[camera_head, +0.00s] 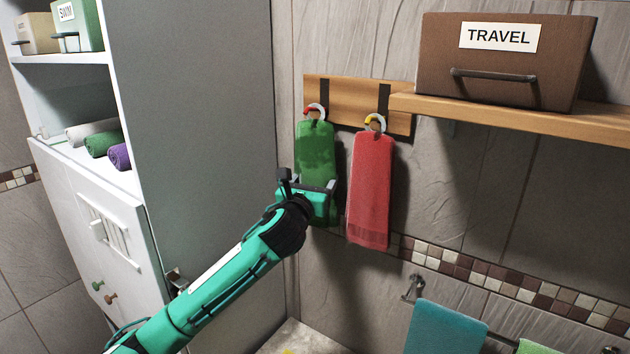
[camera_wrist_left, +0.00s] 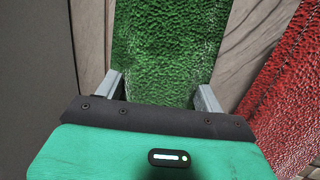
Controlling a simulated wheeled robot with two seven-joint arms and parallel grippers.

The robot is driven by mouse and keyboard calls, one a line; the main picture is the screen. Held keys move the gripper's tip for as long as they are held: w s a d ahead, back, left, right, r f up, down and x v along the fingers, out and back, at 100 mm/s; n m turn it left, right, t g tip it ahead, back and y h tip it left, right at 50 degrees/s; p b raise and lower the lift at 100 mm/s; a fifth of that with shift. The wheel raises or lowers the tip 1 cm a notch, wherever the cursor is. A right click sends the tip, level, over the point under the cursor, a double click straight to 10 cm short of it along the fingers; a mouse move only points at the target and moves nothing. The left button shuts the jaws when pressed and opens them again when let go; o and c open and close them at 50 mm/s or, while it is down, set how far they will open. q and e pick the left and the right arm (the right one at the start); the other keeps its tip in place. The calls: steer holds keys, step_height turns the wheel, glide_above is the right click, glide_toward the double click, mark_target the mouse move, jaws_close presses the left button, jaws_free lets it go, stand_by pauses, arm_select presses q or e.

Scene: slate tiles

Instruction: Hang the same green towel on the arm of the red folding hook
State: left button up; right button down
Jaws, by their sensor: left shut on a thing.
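The green towel (camera_head: 315,148) is upright against the wall below the hook with the red part (camera_head: 315,110). Its top meets the pale curved hook; whether a loop is over the hook arm is too small to tell. My left gripper (camera_head: 308,187) is at the towel's lower part and shut on it. In the left wrist view, the green towel (camera_wrist_left: 168,45) fills the space between the two grey fingers of the left gripper (camera_wrist_left: 160,92). My right gripper is not in view.
A red towel (camera_head: 370,190) hangs close on the right from a yellow hook (camera_head: 375,121). A wooden shelf (camera_head: 510,117) with a brown TRAVEL box (camera_head: 510,60) juts out at the upper right. A tall cabinet (camera_head: 195,120) stands left. A teal towel (camera_head: 445,330) hangs lower right.

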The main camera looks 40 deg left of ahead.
arm_select(q)
steer(key=o, duration=1)
steer(key=shift+c, duration=0.2)
steer(key=shift+o, duration=0.6)
steer(key=shift+s+d+f, duration=0.1)
steer(key=shift+s+f, duration=0.05)
steer(key=shift+s, duration=0.1)
steer(key=b+v, duration=0.6)
steer(key=v, duration=0.7)
steer(key=shift+b, duration=0.35)
steer(key=shift+s+d, duration=0.1)
steer(key=shift+d, duration=0.05)
